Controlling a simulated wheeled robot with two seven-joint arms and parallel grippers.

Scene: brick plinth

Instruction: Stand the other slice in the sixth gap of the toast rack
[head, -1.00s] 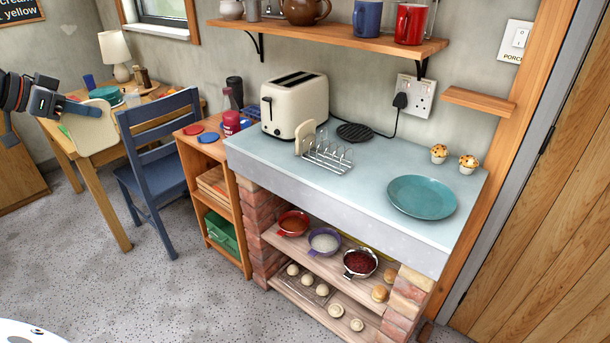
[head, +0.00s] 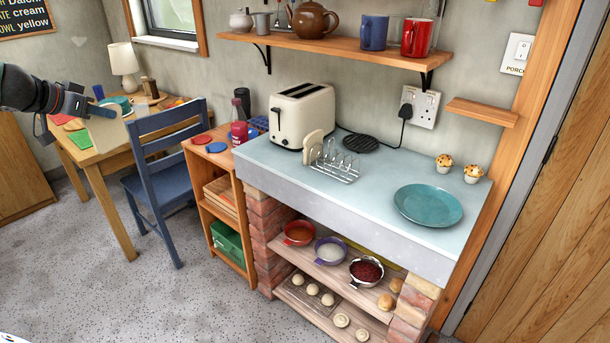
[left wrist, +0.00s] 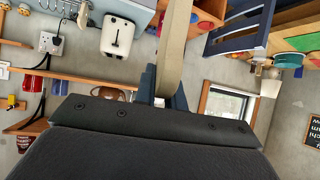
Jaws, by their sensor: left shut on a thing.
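My left gripper (head: 92,104) is at the far left of the head view, in front of the wooden table. It is shut on a cream slice (head: 107,131), which hangs below the fingers, well away from the toast rack. In the left wrist view the slice (left wrist: 174,45) shows edge-on as a pale strip between the fingers. The wire toast rack (head: 343,166) stands on the pale counter, in front of the toaster. Another slice (head: 312,146) stands upright at the rack's left end; the other gaps look empty. My right gripper is not in view.
The cream toaster (head: 303,117) stands behind the rack. A teal plate (head: 428,205) and two muffins (head: 458,168) are on the counter (head: 375,190)'s right. A blue chair (head: 165,165) and a low shelf unit (head: 212,160) stand between my left gripper and the counter. A shelf (head: 340,47) hangs above.

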